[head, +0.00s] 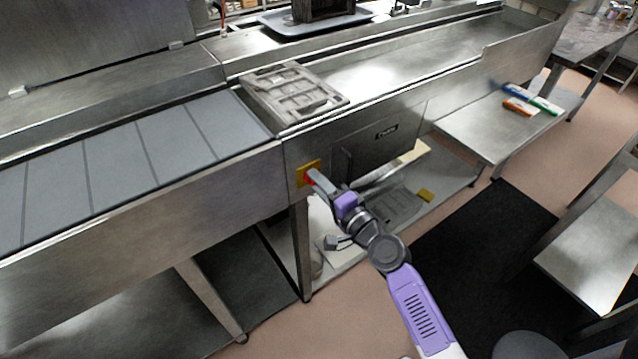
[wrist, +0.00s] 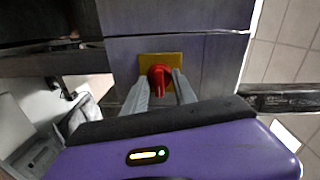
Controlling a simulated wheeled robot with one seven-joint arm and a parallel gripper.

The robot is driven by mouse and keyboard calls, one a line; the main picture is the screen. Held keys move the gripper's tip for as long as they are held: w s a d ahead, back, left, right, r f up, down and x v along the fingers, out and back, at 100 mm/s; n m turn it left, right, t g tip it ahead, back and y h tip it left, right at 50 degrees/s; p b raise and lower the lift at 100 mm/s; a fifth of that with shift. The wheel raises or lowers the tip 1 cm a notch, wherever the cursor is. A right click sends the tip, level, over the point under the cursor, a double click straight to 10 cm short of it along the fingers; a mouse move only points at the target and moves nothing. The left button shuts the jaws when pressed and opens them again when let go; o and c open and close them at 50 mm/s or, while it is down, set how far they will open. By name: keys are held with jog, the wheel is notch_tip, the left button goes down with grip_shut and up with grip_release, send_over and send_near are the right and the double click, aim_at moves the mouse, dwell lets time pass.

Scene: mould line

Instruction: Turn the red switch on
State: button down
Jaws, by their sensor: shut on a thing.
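The red switch (wrist: 159,76) is a red rotary knob on a yellow plate (wrist: 176,59), on the front metal panel of the line. In the head view the yellow plate (head: 303,174) shows below the mould, and the red knob (head: 310,176) is partly hidden by my gripper. My gripper (head: 316,178) reaches the panel from the right. In the wrist view the two grey fingers of my gripper (wrist: 160,84) stand on either side of the knob and are shut on it. Part of the knob points down between the fingers.
A grey metal mould (head: 290,94) sits on the line above the switch. A belt of grey slats (head: 115,160) runs to the left. A dark panel (head: 380,143) is to the right of the switch. A lower shelf (head: 345,250) and table legs stand below.

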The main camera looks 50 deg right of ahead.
jog(key=c, duration=1)
grip_release()
jog(key=shift+s, duration=0.1)
jog(key=b+v, duration=0.2)
jog(key=v, duration=0.5)
jog(key=shift+s+a+r, duration=0.1)
jog(key=shift+s, duration=0.2)
